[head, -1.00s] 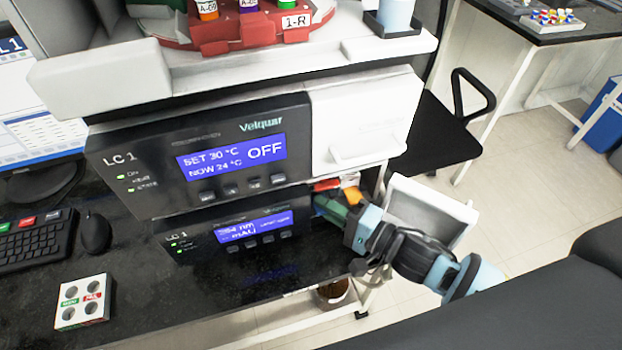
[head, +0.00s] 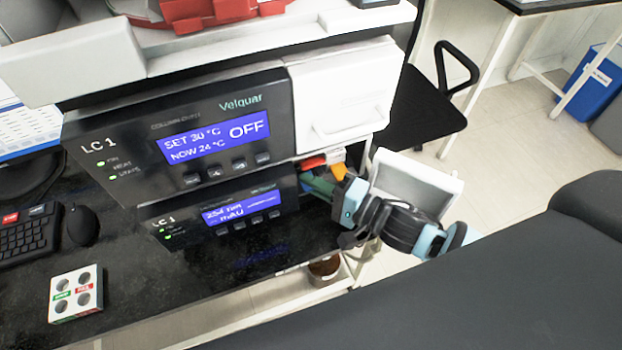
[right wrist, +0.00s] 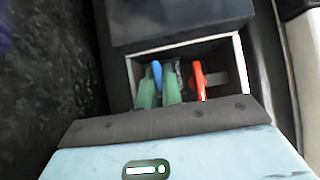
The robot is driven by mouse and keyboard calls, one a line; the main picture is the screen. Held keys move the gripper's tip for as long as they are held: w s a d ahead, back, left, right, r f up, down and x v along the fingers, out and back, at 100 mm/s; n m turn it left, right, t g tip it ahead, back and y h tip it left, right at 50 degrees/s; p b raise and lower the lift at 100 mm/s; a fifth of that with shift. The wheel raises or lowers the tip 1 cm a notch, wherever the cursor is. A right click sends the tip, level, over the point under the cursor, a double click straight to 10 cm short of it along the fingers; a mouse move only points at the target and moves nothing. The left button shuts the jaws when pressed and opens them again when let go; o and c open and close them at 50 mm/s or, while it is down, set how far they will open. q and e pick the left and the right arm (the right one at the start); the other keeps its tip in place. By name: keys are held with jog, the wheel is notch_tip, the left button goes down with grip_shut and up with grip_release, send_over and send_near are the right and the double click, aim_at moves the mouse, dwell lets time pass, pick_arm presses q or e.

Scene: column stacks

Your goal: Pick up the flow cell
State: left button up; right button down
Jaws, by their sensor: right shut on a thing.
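My right gripper (head: 318,186) reaches into the open bay on the right side of the lower LC 1 module. Its green fingers also show in the right wrist view (right wrist: 160,91), close together. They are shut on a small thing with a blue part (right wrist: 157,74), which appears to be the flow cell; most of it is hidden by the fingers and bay. A red part (right wrist: 198,80) stands just right of the fingers, apart from them. My left gripper is not in view.
The LC 1 column oven (head: 217,135) sits directly above the lower detector module (head: 225,215). An open white door (head: 418,182) is beside my right wrist. A white block with holes (head: 76,293) lies on the black bench. A chair (head: 430,110) stands behind.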

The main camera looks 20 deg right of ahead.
jog(key=s+b, duration=0.1)
jog(key=s, duration=1.7)
jog(key=shift+d+r, duration=0.15)
jog(key=shift+d, duration=0.15)
